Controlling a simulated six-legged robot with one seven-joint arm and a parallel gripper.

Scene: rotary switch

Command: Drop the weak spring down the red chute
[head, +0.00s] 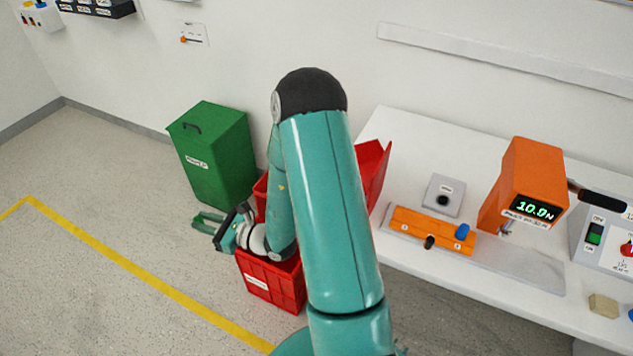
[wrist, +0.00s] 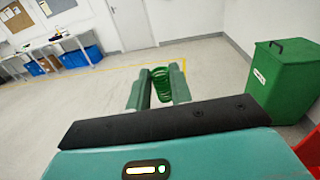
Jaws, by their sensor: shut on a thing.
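My gripper (head: 207,222) points left, away from the bench, beyond the red crate. In the wrist view, my gripper (wrist: 160,92) is shut on a green coil spring (wrist: 161,84) between its two fingers. Whether this is the weak spring cannot be read from its look. The red chute (head: 374,172) slopes at the bench's left end, partly hidden behind my arm. A red crate (head: 270,283) stands on the floor below it, also partly hidden. A red edge (wrist: 308,150) shows at the lower right of the wrist view.
A green lidded bin (head: 213,158) stands by the wall, close behind my gripper; it also shows in the wrist view (wrist: 290,85). The white bench (head: 400,135) holds an orange tester (head: 526,180) reading 10.0 N and an orange fixture (head: 432,230). Floor to the left is clear.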

